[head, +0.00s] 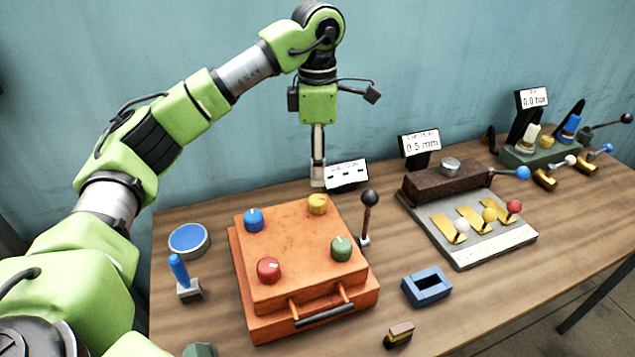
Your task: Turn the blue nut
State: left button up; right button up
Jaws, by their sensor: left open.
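The blue nut (254,220) is a round knob with a pale mark on top, at the back left corner of an orange box (295,260) on the table. A yellow nut (318,204), a red nut (268,270) and a green nut (341,248) sit on the other corners of the lid. My left gripper (318,178) points down at the back of the box, behind or above the yellow nut and to the right of the blue nut. It is open, seen edge-on, with nothing visible in it. It is apart from the blue nut. My right gripper is not in view.
A blue round tin (189,240) and a blue-handled lever (180,272) stand left of the box. A black-knobbed lever (368,210) rises at its right. A blue hollow block (427,287) lies front right. A grey panel (478,240) with levers stands further right.

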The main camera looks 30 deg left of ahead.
aim_at(253, 220)
jog(key=k+l, duration=0.5)
jog(key=k, duration=0.15)
jog(key=k+l, duration=0.5)
jog(key=k, duration=0.2)
